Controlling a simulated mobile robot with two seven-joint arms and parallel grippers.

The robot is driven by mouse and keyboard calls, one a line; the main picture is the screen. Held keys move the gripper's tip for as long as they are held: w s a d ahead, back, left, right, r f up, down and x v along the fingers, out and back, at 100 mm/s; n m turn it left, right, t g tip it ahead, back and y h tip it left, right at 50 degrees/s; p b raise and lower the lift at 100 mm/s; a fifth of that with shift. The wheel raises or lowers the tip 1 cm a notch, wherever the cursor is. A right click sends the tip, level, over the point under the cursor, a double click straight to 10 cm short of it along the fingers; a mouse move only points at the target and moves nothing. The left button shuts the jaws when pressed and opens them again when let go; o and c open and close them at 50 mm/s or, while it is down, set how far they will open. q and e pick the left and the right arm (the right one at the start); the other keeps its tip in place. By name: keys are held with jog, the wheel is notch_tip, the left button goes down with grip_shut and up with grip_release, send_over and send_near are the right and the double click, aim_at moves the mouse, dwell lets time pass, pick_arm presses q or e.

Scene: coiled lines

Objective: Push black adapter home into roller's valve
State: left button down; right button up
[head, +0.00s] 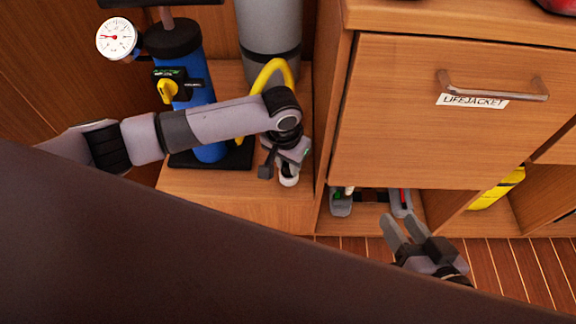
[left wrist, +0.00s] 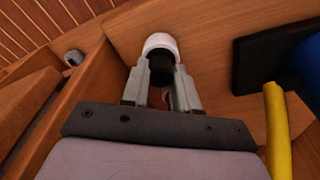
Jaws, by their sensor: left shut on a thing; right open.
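My left gripper (head: 284,163) is low over the wooden step, its fingers pointing down. In the left wrist view it is shut on a dark, round piece (left wrist: 161,70), which looks like the black adapter. A white, rounded piece (left wrist: 160,42) sits right at the dark piece, just beyond the fingertips; it also shows below the gripper in the head view (head: 289,180). I cannot tell whether the white piece is the roller's valve or how deep the dark piece sits. My right gripper (head: 400,219) is open and empty in front of the low shelf.
A blue pump (head: 195,108) with a round gauge (head: 117,38) stands on the step (head: 235,205). A yellow hose (head: 272,68) loops behind my left wrist near a grey cylinder (head: 270,25). A drawer labelled LIFEJACKET (head: 440,140) overhangs the shelf to the right.

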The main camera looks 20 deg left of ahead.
pick_arm(q)
jog(key=shift+r+p, duration=0.35)
jog(key=shift+p, duration=0.25)
notch_tip(320, 180, up, 5)
jog(key=p, duration=0.6)
jog(key=shift+f, duration=0.3)
